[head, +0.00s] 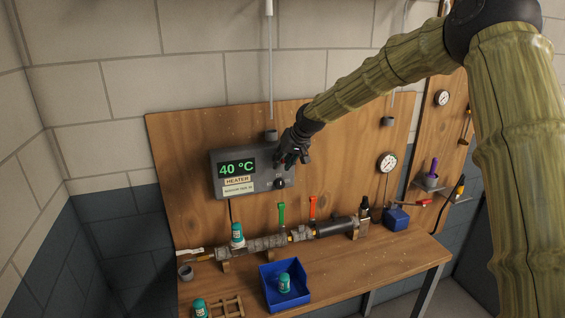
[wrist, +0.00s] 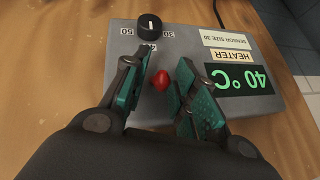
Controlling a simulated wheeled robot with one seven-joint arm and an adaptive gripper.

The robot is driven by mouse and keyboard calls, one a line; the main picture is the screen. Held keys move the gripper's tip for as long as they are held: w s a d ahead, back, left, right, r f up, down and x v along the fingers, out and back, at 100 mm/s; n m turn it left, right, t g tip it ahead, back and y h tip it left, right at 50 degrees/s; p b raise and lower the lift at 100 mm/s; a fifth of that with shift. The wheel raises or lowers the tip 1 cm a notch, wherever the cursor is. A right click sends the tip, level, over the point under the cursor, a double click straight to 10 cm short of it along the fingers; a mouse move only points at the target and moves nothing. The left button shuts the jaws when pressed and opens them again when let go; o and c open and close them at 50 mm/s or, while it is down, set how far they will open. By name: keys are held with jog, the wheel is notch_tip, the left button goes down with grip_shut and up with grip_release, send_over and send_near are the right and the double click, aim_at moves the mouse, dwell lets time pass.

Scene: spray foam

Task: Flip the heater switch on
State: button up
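The grey heater box (head: 222,186) is mounted on the wooden board, with a green "40 °C" display (head: 237,168). The box fills much of the wrist view (wrist: 203,45), upside down. A small red heater switch (wrist: 160,81) shows there on the box face, between my fingers. A black knob (wrist: 150,27) with markings around it sits beyond the left finger. My gripper (head: 285,160) is at the right part of the box. In the wrist view its two teal-padded fingers (wrist: 166,84) are apart, one on each side of the switch. Whether they touch it I cannot tell.
A pipe assembly with a green (head: 281,212) and a red handle (head: 313,206) runs below the box. A blue tray (head: 289,302) holding a teal can stands on the bench. More teal cans stand nearby. A pressure gauge (head: 387,162) hangs at the right.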

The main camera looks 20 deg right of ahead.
jog(key=shift+f, duration=0.15)
jog(key=v, duration=1.2)
dwell(0.5)
